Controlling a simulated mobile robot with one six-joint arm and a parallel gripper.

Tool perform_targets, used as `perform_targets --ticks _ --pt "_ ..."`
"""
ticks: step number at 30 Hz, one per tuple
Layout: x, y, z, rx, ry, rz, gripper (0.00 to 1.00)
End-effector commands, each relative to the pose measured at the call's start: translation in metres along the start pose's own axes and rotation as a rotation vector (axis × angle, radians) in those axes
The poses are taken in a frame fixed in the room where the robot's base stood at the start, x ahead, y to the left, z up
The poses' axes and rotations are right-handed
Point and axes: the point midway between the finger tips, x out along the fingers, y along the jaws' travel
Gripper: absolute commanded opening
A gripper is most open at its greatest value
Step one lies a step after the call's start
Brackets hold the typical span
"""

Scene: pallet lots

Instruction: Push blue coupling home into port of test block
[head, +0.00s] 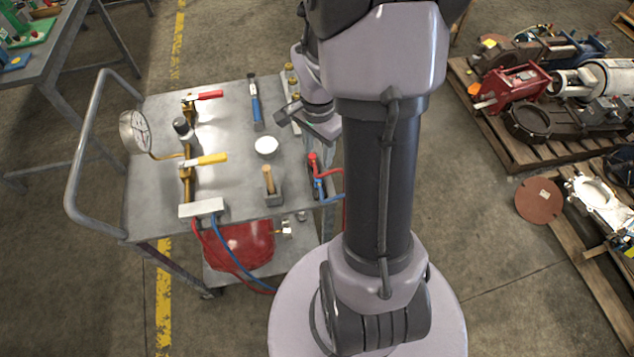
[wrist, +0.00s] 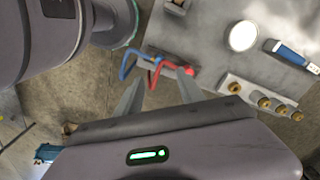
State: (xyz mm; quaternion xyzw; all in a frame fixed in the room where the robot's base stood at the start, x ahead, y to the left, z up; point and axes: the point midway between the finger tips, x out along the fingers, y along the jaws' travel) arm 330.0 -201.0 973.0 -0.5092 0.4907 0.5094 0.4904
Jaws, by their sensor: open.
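The blue coupling (head: 318,187) lies at the right edge of the cart top, beside a red one, with a blue hose running off to the right. In the wrist view its blue hose (wrist: 128,66) curves beside the red hose, and the coupling itself is hard to make out. A pale block with several brass fittings (wrist: 232,88) looks like the test block; it is partly behind my arm in the head view (head: 290,97). My gripper (wrist: 160,80) is open and empty, above the cart edge by the hoses. No coupling is seen seated in a brass fitting.
The cart top (head: 225,140) also carries a gauge (head: 134,131), red and yellow valve handles, a white disc (head: 266,145), a blue-handled tool (head: 256,111) and a brush (head: 269,185). A white box (head: 201,208) has hoses. Loaded pallets (head: 530,160) stand right.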

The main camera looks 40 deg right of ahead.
Motion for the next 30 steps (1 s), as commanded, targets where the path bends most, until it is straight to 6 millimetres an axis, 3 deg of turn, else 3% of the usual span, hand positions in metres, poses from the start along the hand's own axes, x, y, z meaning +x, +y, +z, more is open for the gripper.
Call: perform_targets --ticks 3,9,23,30 --pt "0.032 0.001 0.001 0.000 -0.003 0.002 0.45" --pt "0.065 0.000 0.000 0.000 -0.001 0.000 0.45" --pt "0.073 0.000 0.000 0.000 0.000 0.000 0.45" --pt "0.109 0.003 0.000 -0.001 -0.002 0.002 0.45"
